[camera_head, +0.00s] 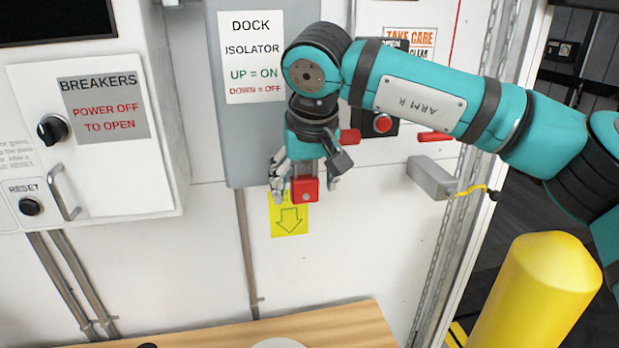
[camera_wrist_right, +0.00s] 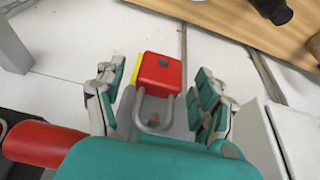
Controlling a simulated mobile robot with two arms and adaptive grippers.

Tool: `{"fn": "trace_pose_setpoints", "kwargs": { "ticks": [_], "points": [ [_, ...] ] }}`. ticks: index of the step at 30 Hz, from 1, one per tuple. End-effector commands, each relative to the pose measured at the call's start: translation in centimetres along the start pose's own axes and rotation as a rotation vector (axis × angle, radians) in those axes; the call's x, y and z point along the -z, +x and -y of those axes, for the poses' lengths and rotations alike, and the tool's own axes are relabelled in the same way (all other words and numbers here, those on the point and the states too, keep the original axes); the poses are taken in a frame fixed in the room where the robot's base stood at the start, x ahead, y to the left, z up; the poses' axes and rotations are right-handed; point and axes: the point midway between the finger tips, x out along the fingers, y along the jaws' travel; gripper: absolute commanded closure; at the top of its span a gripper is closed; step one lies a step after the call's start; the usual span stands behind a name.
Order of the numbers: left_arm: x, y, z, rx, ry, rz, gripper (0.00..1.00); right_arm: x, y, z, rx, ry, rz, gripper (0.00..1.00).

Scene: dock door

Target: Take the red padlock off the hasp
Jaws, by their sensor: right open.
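The red padlock (camera_head: 305,190) hangs with its body down and its shackle up, at the lower right edge of the grey dock isolator box (camera_head: 238,150). In the right wrist view the padlock (camera_wrist_right: 160,72) and its grey shackle (camera_wrist_right: 154,108) lie between my fingers. My right gripper (camera_head: 306,186) is open around the padlock, one finger on each side. In the right wrist view (camera_wrist_right: 158,82) gaps show between the fingers and the red body. The hasp is mostly hidden behind my gripper, so I cannot make out how the shackle sits in it. My left gripper is out of view.
A red handle (camera_head: 350,136) sticks out right of my gripper. A yellow arrow label (camera_head: 289,222) is on the wall behind the padlock. The breaker cabinet (camera_head: 95,170) stands left, a grey bracket (camera_head: 432,177) right. A wooden surface (camera_head: 330,328) lies below; a yellow post (camera_head: 540,290) stands lower right.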

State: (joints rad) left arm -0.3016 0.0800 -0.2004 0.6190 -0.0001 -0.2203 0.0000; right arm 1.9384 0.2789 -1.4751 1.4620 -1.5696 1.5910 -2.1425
Motion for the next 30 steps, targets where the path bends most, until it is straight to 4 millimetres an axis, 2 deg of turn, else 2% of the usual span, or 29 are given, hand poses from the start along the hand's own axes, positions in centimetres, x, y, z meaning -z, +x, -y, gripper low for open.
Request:
{"fn": "trace_pose_setpoints", "kwargs": {
  "ticks": [10,24,30],
  "points": [
    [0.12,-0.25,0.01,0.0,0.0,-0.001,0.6,-0.06,0.47,-0.01,0.001,0.001,0.0,0.29],
    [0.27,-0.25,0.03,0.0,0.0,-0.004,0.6,-0.07,0.43,0.0,0.001,0.002,-0.001,0.89],
    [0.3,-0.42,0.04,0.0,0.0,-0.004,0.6,0.01,0.25,0.0,0.001,0.002,-0.001,0.91]
  ]
}}
